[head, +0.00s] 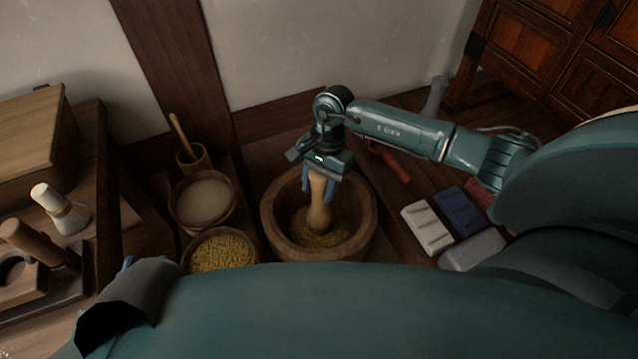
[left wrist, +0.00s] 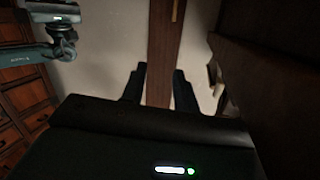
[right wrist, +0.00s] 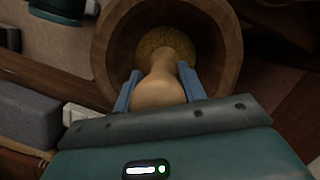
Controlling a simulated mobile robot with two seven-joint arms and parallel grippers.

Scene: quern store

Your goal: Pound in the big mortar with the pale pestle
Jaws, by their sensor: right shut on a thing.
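The big wooden mortar (head: 270,222) stands on the floor in the middle of the head view, with yellowish grain (head: 318,238) in its bottom. My right gripper (head: 319,186) is shut on the pale pestle (head: 320,212), and its blue fingers lie on both sides of it. The pestle is roughly upright, with its lower end inside the mortar at the grain; I cannot tell whether it touches. In the right wrist view the pestle (right wrist: 160,88) points into the mortar (right wrist: 222,40). My left gripper (left wrist: 160,85) shows two spread dark fingers with nothing between them.
Left of the mortar stand a bowl of yellow grain (head: 222,252), a bowl of pale meal (head: 203,200) and a small cup (head: 192,160) with a stick. To the right lie a white block (head: 427,228), a blue block (head: 460,211) and a grey block (head: 473,250). A wooden cabinet (head: 545,65) stands back right.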

